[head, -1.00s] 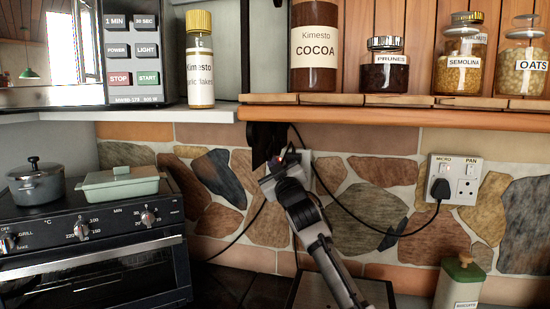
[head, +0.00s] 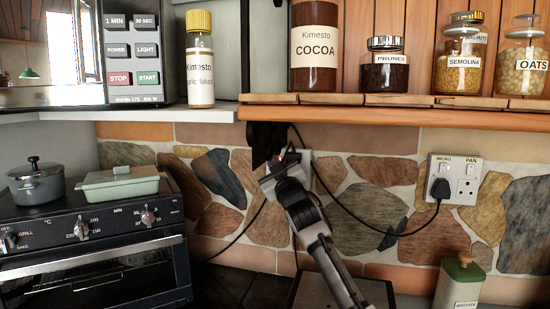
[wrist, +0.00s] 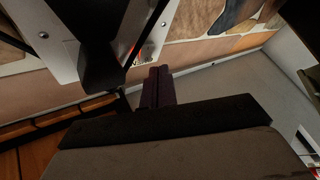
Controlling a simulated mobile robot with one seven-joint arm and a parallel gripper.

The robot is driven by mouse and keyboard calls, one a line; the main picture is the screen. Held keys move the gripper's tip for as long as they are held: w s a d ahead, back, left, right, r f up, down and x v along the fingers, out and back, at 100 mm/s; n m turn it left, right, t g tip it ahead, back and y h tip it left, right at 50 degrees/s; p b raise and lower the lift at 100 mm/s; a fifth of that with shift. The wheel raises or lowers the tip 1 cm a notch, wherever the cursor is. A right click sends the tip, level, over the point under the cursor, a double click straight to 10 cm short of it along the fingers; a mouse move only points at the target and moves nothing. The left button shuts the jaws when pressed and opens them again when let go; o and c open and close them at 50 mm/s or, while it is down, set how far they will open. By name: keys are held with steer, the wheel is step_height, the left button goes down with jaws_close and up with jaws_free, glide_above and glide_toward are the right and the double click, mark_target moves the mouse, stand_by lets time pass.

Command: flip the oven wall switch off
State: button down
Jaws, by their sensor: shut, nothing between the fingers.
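A pale wall plate (head: 306,158) sits on the stone wall behind my gripper, which hides most of it in the head view. In the wrist view the plate (wrist: 62,32) shows at the upper left with screws, a black block in front of it and a thin red strip at the block's right side. I cannot tell the switch's position. My gripper (head: 278,160) is at the plate, just below the shelf. In the wrist view its dark fingers (wrist: 157,82) are together and empty, close to the plate's lower edge. Contact cannot be made out.
A wooden shelf (head: 400,114) with jars runs above. A double socket labelled MICRO and PAN (head: 454,180), with a black plug and cable, is to the right. The oven (head: 95,245), with a pot (head: 37,187) and green dish (head: 120,188) on top, stands left.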

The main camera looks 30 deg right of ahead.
steer(key=shift+d+r, duration=0.1)
stand_by(0.4)
steer(key=shift+w+d+p, duration=0.2)
steer(key=shift+w+p, duration=0.1)
steer(key=shift+p, duration=0.25)
steer(key=shift+w+d+p, duration=0.15)
steer(key=shift+d+p, duration=0.05)
steer(key=shift+p, duration=0.1)
stand_by(0.3)
stand_by(0.4)
steer(key=shift+s+a+b, duration=0.45)
steer(key=shift+a+b, duration=0.05)
steer(key=shift+b, duration=0.05)
